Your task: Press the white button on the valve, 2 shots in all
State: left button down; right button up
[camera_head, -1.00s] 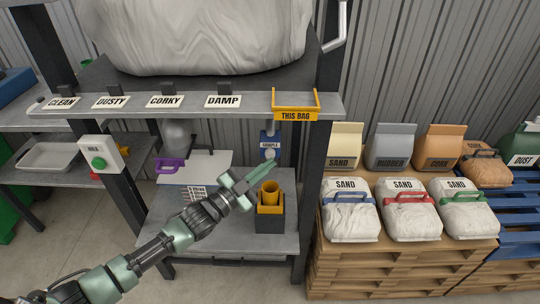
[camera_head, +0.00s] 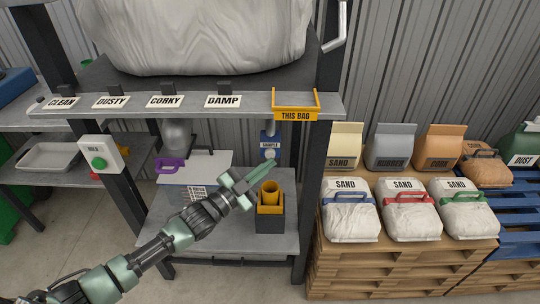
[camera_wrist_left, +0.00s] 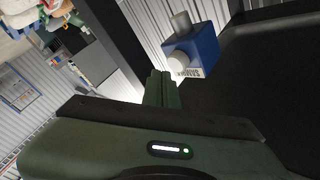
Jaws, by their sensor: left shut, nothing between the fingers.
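The blue valve (camera_head: 270,140) with the word SAMPLE hangs below the grey shelf edge. Its round white button (camera_head: 269,154) faces my side. The valve (camera_wrist_left: 204,44) and button (camera_wrist_left: 180,66) also show in the left wrist view, up and right of my fingers. My left gripper (camera_head: 262,174) is shut and empty, its fingertips just below the button in the head view. In the wrist view the fingertips (camera_wrist_left: 160,78) look close to the button; a touch cannot be confirmed. My right gripper is not in view.
A purple-handled scoop (camera_head: 170,163) and a pale box lie left on the lower shelf. Sand bags (camera_head: 350,215) sit on pallets at right.

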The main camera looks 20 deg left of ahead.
pick_arm(q)
jog(key=shift+w, duration=0.15)
jog(key=shift+w+a, duration=0.15)
jog(key=shift+w, duration=0.1)
jog(key=shift+w+a+b, duration=0.15)
jog(key=shift+w+b, duration=0.3)
jog(key=shift+w, duration=0.05)
dwell(0.7)
jog(key=shift+s, duration=0.15)
dwell(0.5)
jog(key=shift+s+d+p, duration=0.3)
jog(key=shift+s+p, duration=0.35)
jog(key=shift+s, duration=0.1)
jog(key=s+p, duration=0.1)
jog(key=s, duration=0.1)
jog(key=s+d+p, duration=0.1)
jog(key=s+p, duration=0.1)
jog(key=shift+s+d, duration=0.2)
jog(key=shift+s, duration=0.2)
